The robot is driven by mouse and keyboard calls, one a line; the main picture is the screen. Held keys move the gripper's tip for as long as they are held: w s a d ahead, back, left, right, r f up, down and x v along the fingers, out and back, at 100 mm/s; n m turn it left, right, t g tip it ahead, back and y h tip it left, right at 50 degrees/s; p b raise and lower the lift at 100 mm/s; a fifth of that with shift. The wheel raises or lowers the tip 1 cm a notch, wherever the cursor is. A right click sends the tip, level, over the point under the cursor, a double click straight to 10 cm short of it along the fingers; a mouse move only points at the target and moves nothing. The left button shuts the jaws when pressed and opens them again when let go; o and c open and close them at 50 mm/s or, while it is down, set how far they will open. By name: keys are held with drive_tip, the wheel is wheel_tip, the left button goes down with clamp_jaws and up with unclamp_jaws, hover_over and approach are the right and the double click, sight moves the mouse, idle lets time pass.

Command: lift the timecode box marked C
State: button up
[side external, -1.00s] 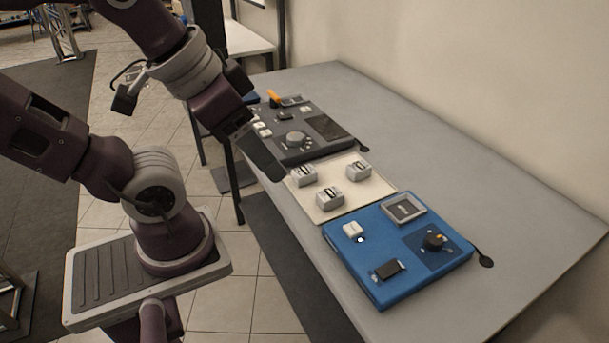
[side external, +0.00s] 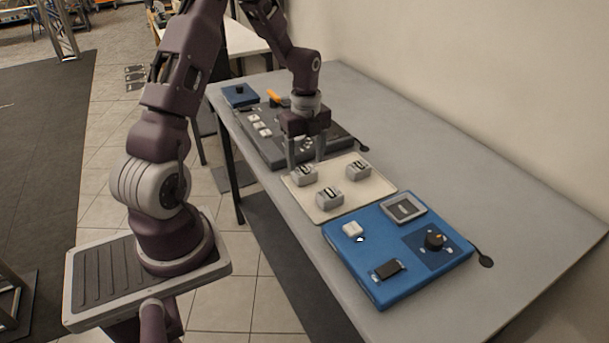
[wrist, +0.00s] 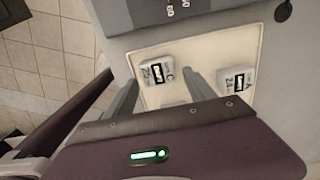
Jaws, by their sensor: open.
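In the wrist view, a light grey timecode box with a dark display (wrist: 157,73) appears to carry the letter C. It sits between and just beyond my open fingertips (wrist: 163,80). In the side view my gripper (side external: 306,163) points down over the leftmost box (side external: 304,177), which appears to be this same box; its fingers are spread around or just above it, and contact cannot be told. A second box, marked A (wrist: 238,78), is to the right in the wrist view. A third box (side external: 329,198) stands nearer the front in the side view, mostly hidden in the wrist view.
The boxes stand on a cream mat (side external: 341,207) on a grey table (side external: 480,180). A dark grey control panel (side external: 337,135) lies behind the mat, and a blue panel with knob and buttons (side external: 385,240) lies in front. The table's right side is clear.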

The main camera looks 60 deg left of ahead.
sight(305, 170)
wheel_tip(305, 170, down, 5)
drive_tip(key=shift+s+r, duration=0.15)
drive_tip(key=shift+r, duration=0.05)
drive_tip(key=shift+c, duration=0.4)
